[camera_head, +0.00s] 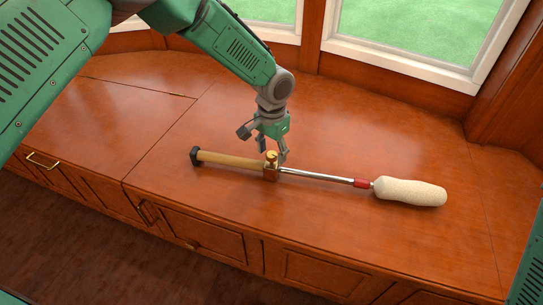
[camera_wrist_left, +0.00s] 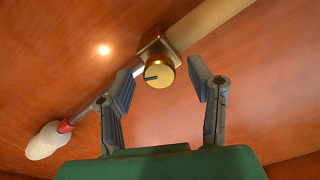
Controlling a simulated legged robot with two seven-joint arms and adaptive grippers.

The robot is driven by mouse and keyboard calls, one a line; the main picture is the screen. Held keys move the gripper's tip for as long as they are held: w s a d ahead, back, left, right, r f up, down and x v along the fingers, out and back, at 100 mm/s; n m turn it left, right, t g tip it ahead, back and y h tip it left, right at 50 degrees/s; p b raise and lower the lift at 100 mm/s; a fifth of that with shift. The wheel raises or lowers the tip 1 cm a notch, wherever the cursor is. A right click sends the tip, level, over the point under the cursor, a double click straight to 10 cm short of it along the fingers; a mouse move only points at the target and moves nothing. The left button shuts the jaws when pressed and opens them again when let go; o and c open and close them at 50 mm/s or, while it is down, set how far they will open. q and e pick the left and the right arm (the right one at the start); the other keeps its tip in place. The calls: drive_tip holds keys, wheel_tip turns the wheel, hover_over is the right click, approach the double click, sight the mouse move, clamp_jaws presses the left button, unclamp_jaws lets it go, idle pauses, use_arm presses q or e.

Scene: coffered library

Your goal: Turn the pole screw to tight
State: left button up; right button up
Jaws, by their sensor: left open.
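The pole lies on the wooden window-seat top. It has a wooden tube (camera_head: 233,161) with a dark end cap on the left, a thin metal rod (camera_head: 322,177), a red collar and a fluffy cream roller head (camera_head: 410,191). The brass pole screw (camera_head: 271,157) sits on a brass clamp where tube and rod meet. In the left wrist view the round screw knob (camera_wrist_left: 159,74) faces the camera, with a dark mark on its left side. My left gripper (camera_wrist_left: 165,88) is open, its fingers on either side of the knob's near side, apart from it. My right gripper is not in view.
The wooden bench top (camera_head: 190,225) is clear around the pole. Cabinet doors and drawers with brass handles (camera_head: 42,160) run along its front. Windows (camera_head: 420,35) with white frames stand behind. A wooden post rises at the right.

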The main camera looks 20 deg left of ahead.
use_arm(q)
drive_tip(key=shift+d+f, duration=0.2)
drive_tip(key=shift+f, duration=0.05)
drive_tip(key=shift+a, duration=0.1)
drive_tip(key=shift+a, duration=0.1)
drive_tip(key=c, duration=0.3)
drive_tip(key=shift+a, duration=0.15)
clamp_jaws()
drive_tip(key=shift+d, duration=0.2)
